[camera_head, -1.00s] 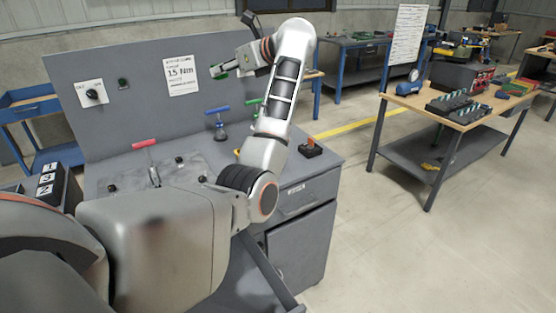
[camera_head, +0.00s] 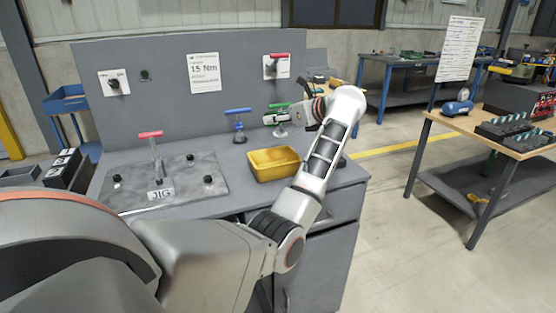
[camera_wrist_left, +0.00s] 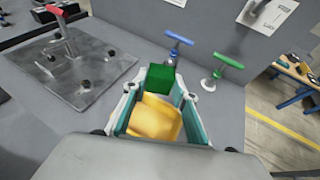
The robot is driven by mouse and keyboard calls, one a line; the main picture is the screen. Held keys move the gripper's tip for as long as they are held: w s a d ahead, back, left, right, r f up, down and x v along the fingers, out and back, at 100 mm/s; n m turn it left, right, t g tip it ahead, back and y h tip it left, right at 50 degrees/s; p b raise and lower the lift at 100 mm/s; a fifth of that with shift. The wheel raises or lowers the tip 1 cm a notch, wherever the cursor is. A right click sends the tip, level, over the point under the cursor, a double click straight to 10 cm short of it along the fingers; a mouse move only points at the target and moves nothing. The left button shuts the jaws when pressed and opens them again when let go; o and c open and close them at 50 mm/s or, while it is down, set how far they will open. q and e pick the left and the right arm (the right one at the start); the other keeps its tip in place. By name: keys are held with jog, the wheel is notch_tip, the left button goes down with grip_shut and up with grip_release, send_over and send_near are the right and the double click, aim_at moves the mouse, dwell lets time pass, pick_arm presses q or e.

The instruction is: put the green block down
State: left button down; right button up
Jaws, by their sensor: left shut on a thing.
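The green block (camera_wrist_left: 158,79) sits between the fingertips of my left gripper (camera_wrist_left: 160,92), which is shut on it. In the head view my left gripper (camera_head: 272,118) hangs in the air in front of the green T-handle, beyond the yellow bin; the block is too small to make out clearly there. The yellow bin (camera_head: 272,163) stands on the grey bench. In the left wrist view the bin (camera_wrist_left: 155,119) shows between the fingers, nearer than the block in the picture. My right gripper is not in view.
A blue T-handle (camera_head: 238,125) and a green T-handle (camera_head: 281,130) stand behind the bin. A jig plate (camera_head: 185,188) with a red-handled clamp (camera_head: 152,140) lies to the left. The grey bench top (camera_head: 232,158) is bare between jig and bin.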

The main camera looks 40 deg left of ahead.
pick_arm(q)
notch_tip(320, 180, down, 13)
jog(key=shift+r, duration=0.15)
jog(key=shift+w+f, duration=0.1)
jog(key=shift+f, duration=0.15)
jog(key=shift+d+b, duration=0.1)
jog(key=shift+b, duration=0.2)
jog(key=shift+f+b, duration=0.4)
jog(key=shift+f, duration=0.15)
jog(key=shift+f, duration=0.1)
